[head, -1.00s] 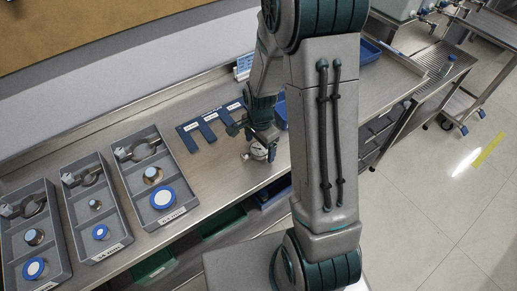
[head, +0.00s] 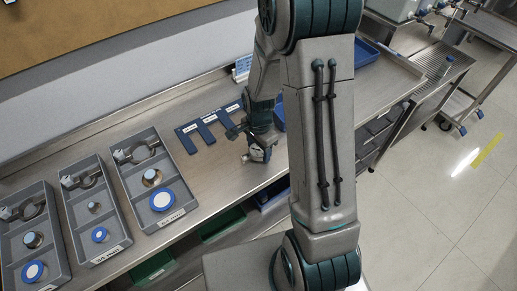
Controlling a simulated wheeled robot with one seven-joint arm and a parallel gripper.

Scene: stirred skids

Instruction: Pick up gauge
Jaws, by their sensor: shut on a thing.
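The gauge (head: 257,154) is a small round piece with a pale face, low at the front part of the steel bench. My gripper (head: 256,142) comes down on it from above and is shut on it. The gauge is partly covered by the fingers, and its contact with the bench is hard to make out. My arm's large links hide the bench to the right of the gripper.
Three grey trays (head: 150,216) with fittings and blue-ringed discs stand on the left of the bench (head: 215,172). A blue slotted rack (head: 208,128) with labels lies just left of my gripper. A blue bin (head: 366,50) stands behind my arm.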

